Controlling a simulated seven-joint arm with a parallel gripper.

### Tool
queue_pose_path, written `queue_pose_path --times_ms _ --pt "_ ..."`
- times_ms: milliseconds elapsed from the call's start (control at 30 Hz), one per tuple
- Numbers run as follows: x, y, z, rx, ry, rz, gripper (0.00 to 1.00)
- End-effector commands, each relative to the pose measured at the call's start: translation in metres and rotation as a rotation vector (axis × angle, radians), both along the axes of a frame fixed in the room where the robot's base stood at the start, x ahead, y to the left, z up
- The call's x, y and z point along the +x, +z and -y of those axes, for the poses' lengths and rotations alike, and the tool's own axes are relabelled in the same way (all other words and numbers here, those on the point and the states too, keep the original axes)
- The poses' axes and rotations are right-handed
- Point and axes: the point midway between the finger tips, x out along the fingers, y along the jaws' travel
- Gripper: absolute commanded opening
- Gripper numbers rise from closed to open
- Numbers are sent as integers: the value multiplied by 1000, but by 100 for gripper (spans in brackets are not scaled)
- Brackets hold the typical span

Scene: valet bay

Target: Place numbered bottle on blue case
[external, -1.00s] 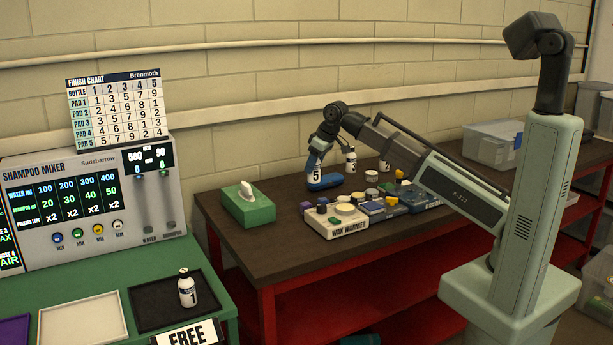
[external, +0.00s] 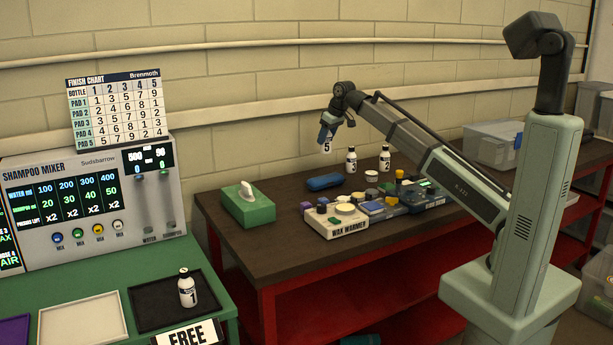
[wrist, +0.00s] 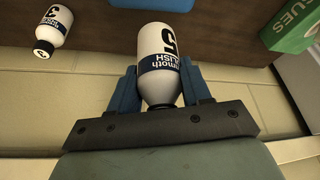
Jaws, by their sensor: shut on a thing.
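My gripper (external: 327,132) is shut on the white bottle numbered 5 (external: 326,145) and holds it in the air above the brown bench. In the wrist view the bottle (wrist: 162,50) sits between the blue fingers (wrist: 160,90), its dark cap end toward the gripper. The blue case (external: 325,182) lies on the bench, below the held bottle, with clear space between them. Part of a blue thing, likely the case (wrist: 170,4), shows beyond the bottle in the wrist view.
Bottle 3 (external: 351,161) and bottle 2 (external: 385,159) stand right of the case. A green tissue box (external: 250,210) is left. The wax warmer (external: 336,222) and small coloured items are in front. Bottle 1 (external: 187,291) stands on a black pad (external: 150,305).

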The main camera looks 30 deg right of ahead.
Motion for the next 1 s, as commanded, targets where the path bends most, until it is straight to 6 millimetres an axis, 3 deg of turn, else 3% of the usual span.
queue_pose_path --times_ms 400,800,1000 --pt "-2 -57 0 -3 5 0 12" --pt "-1 -93 0 -3 5 0 12" --pt "-1 -98 0 -3 5 2 12"
